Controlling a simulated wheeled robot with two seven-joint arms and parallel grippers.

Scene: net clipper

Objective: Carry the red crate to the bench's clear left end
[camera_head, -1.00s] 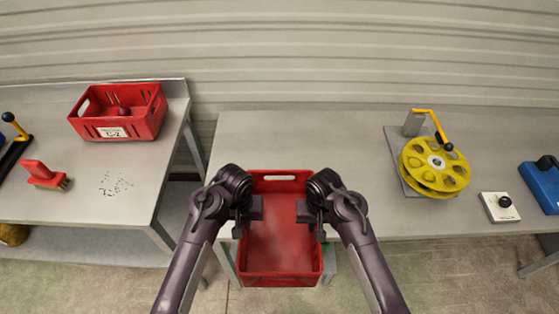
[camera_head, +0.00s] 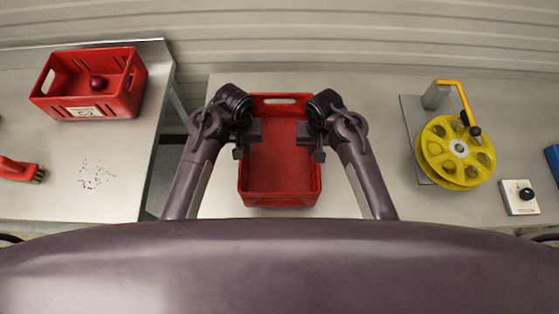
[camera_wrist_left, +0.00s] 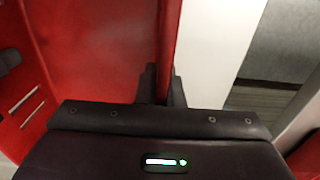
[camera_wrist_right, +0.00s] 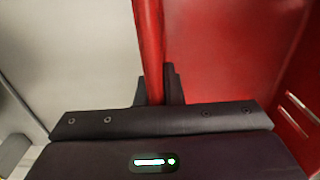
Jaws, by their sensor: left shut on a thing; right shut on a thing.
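The empty red crate (camera_head: 280,168) is over the left end of the right-hand bench (camera_head: 376,110) in the head view. My left gripper (camera_head: 240,152) is shut on its left wall, and the wall runs between the fingers in the left wrist view (camera_wrist_left: 163,70). My right gripper (camera_head: 320,154) is shut on its right wall, also seen in the right wrist view (camera_wrist_right: 150,50). The crate looks level. I cannot tell whether its bottom touches the bench or hangs just above it.
A yellow reel (camera_head: 456,152) on a stand and a white knob box (camera_head: 518,197) are further right. Clear bench lies between crate and reel.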

